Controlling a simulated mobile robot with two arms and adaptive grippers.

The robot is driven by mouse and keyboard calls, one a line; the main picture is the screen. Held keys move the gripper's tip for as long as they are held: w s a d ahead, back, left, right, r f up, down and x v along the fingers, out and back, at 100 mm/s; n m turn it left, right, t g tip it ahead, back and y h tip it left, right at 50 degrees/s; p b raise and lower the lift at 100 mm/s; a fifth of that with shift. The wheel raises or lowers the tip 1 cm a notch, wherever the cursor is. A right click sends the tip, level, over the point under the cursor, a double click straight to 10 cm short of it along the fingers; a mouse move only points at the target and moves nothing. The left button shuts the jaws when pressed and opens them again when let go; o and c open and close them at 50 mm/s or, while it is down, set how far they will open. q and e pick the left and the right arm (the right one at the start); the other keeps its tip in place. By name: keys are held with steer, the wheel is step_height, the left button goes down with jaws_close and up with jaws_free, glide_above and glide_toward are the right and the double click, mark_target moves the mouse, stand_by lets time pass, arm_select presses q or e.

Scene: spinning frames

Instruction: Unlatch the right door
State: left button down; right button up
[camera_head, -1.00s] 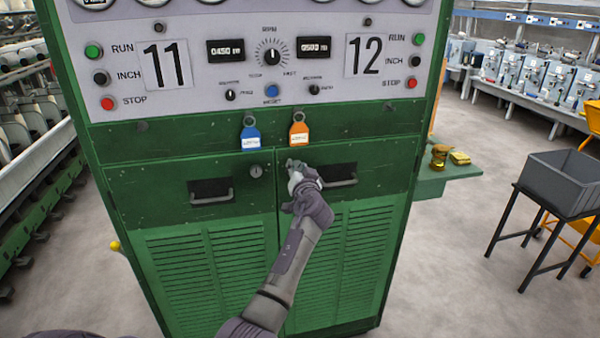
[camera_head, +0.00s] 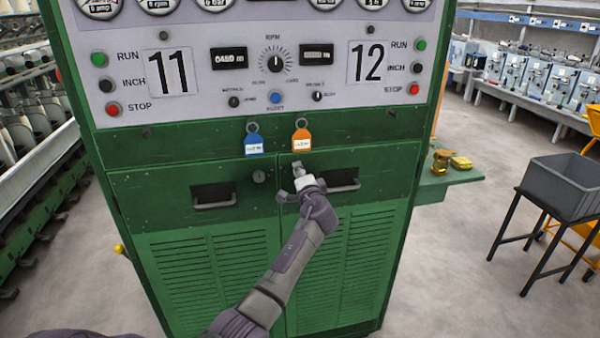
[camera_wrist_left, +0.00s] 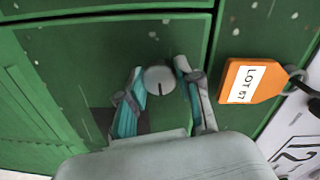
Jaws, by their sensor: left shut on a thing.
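The green cabinet's right door (camera_head: 345,235) is closed, level with the left door. Its latch is a round grey knob with a dark slot, clear in the left wrist view (camera_wrist_left: 159,78). My left gripper (camera_head: 294,181) reaches up from below to the door's upper left corner. In the left wrist view its fingers (camera_wrist_left: 160,88) stand on either side of the knob, shut on it. In the head view the gripper mostly hides the latch. The right door's recessed handle (camera_head: 345,187) is just right of the gripper. My right gripper is not in view.
An orange tag (camera_head: 302,143) and a blue tag (camera_head: 254,144) hang just above the doors. The left door (camera_head: 160,210) has its own latch (camera_head: 259,176) and handle (camera_head: 214,204). A grey bin (camera_head: 565,187) stands on a black stand at right, with open floor between.

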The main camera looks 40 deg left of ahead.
arm_select(q)
steer(key=shift+r+m, duration=0.1)
steer(key=shift+m, duration=0.4)
steer(key=c, duration=0.8)
jaws_free()
steer(key=v, duration=1.2)
steer(key=shift+w, duration=0.1)
